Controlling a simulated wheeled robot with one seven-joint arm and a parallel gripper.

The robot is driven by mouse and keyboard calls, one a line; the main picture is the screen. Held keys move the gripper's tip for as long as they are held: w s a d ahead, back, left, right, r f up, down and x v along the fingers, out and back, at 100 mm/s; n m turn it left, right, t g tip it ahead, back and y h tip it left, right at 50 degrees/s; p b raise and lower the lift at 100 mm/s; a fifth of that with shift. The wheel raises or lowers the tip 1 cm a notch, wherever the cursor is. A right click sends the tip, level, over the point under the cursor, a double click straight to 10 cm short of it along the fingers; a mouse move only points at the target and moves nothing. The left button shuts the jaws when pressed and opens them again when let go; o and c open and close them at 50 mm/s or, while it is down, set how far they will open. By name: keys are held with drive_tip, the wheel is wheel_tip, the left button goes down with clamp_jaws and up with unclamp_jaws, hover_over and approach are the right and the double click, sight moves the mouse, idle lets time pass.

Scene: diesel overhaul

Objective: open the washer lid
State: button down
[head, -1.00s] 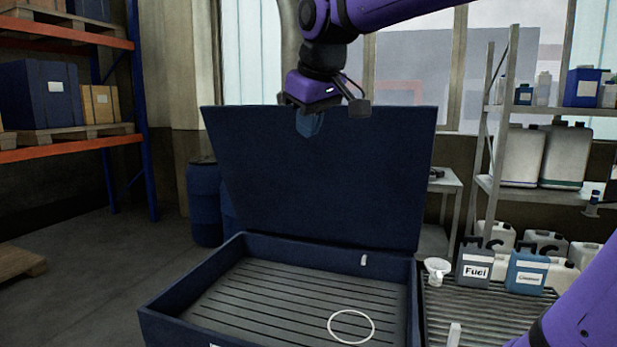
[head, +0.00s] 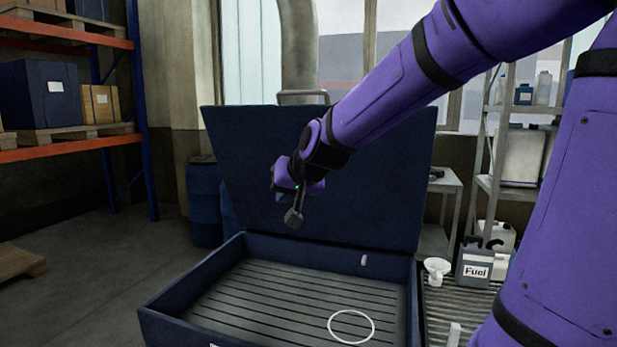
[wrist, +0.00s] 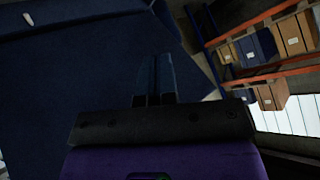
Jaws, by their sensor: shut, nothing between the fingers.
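The washer lid (head: 232,135) is a large dark blue panel standing raised, tilted back at the rear of the dark blue washer tub (head: 172,318). A handle bar (head: 303,93) shows at the lid's top edge. The tub is open, with a slatted floor (head: 260,300) and a white ring (head: 351,327) on it. In the head view my gripper is in front of the lid, its fingers mostly hidden by the wrist. In the wrist view my gripper (wrist: 155,58) has its fingers together and empty, with a dark blue surface filling the left side.
Blue barrels (head: 204,203) stand left of the washer. An orange and blue rack (head: 140,110) is further left. At right, a slatted bench holds a white funnel (head: 437,268) and a Fuel can (head: 474,267). The floor at left is mostly clear.

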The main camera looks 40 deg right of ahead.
drive_tip(key=w+d+f+m+t+h, duration=0.1)
drive_tip(key=w+d+f+m+h, duration=0.1)
drive_tip(key=w+d+f+h, duration=0.35)
drive_tip(key=w+d+f+m+t+h, duration=0.1)
drive_tip(key=w+d+f+m+h, duration=0.1)
drive_tip(key=w+d+h, duration=0.6)
drive_tip(key=w+d+f+m+t+h, duration=0.1)
drive_tip(key=w+d+f+m+h, duration=0.15)
drive_tip(key=w+f+h, duration=0.4)
drive_tip(key=w+d+r+y, duration=0.1)
drive_tip(key=w+d+r, duration=0.7)
drive_tip(key=d, duration=0.3)
drive_tip(key=shift+w+d+y, duration=0.2)
drive_tip(key=shift+w+y, duration=0.1)
drive_tip(key=shift+w, duration=0.5)
drive_tip(key=shift+r, duration=0.1)
